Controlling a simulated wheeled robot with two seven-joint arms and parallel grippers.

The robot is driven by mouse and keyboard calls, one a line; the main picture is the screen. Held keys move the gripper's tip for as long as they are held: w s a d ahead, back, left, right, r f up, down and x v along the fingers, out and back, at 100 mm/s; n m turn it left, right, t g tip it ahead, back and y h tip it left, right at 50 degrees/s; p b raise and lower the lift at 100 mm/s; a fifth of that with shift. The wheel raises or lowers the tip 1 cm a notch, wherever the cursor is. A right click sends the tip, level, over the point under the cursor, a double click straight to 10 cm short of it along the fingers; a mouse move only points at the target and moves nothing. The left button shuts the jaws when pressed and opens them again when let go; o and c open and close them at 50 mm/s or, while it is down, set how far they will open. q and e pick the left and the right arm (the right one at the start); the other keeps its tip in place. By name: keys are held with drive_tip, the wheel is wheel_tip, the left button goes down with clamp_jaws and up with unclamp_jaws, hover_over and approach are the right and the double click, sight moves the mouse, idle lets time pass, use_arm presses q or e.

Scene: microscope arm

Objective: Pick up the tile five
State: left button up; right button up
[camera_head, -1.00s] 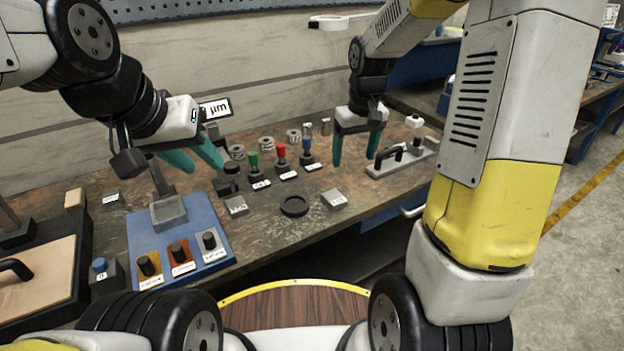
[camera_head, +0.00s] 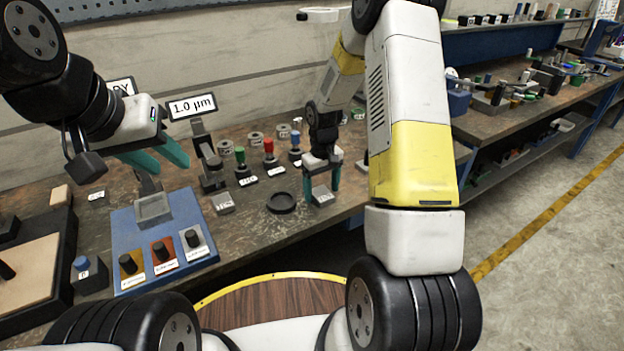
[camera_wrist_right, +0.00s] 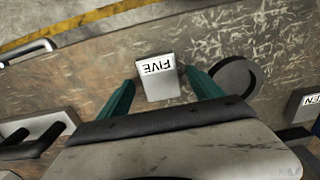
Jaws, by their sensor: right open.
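The tile five (camera_head: 323,198) is a small grey block lying on the worktable, to the right of a round black dish. In the right wrist view its top label reads FIVE, upside down (camera_wrist_right: 157,72). My right gripper (camera_head: 321,193) is open, pointing down over the tile. In the right wrist view its two green fingers stand on either side of the tile, with gaps visible. My left gripper (camera_head: 173,167) is open and empty, above the blue board at the left.
The round black dish (camera_head: 281,202) lies close beside the tile. Another tile (camera_head: 223,203), its label ending in EN in the wrist view, lies further left. Several knobbed pieces (camera_head: 269,158) stand behind. A blue board (camera_head: 188,213) with knobs is at left.

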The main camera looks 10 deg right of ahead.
drive_tip(key=shift+f, duration=0.3)
clamp_jaws()
drive_tip(key=shift+r, duration=0.1)
